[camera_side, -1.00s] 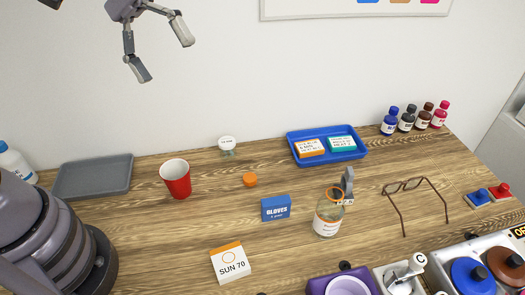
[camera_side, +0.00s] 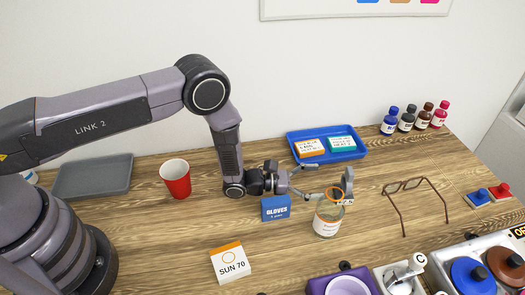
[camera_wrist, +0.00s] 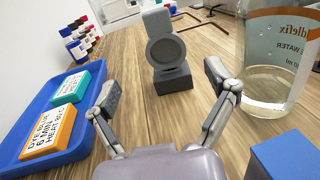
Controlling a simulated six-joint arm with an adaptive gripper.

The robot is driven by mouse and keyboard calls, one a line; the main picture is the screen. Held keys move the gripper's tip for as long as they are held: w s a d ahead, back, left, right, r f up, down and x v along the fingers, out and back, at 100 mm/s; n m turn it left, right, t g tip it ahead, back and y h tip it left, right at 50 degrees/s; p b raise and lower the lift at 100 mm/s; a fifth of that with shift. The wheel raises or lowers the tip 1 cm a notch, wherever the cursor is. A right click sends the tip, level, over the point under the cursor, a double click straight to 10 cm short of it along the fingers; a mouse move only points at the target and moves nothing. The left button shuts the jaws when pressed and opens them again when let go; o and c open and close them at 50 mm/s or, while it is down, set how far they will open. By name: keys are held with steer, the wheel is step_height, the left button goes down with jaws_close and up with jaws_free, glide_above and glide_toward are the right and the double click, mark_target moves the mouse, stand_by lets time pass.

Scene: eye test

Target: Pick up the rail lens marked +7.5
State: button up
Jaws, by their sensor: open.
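A grey upright piece with a round dark face on a small block stands right of my gripper in the side view (camera_side: 347,182); it looks like the rail lens. In the wrist view the lens (camera_wrist: 165,52) is ahead, beyond and between the fingertips. My gripper (camera_side: 312,181) is low over the table, fingers spread and empty, pointing at the lens. It also shows in the wrist view (camera_wrist: 163,82), with a gap between the fingers and the lens.
A glass jar of clear liquid (camera_side: 326,224) stands close in front of the lens, near my right finger in the wrist view. A blue tray (camera_side: 350,155) lies behind. Spectacles (camera_side: 413,185) lie to the right.

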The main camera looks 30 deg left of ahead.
mark_target(344, 183)
steer(key=shift+w+d+f, duration=0.15)
steer(key=shift+d+f, duration=0.05)
steer(key=shift+f, duration=0.05)
steer(key=x, duration=0.7)
steer(key=shift+s+d+r, duration=0.1)
steer(key=shift+s+r, duration=0.05)
steer(key=shift+s, duration=0.1)
steer(key=c, duration=1.3)
steer(key=shift+c, duration=0.2)
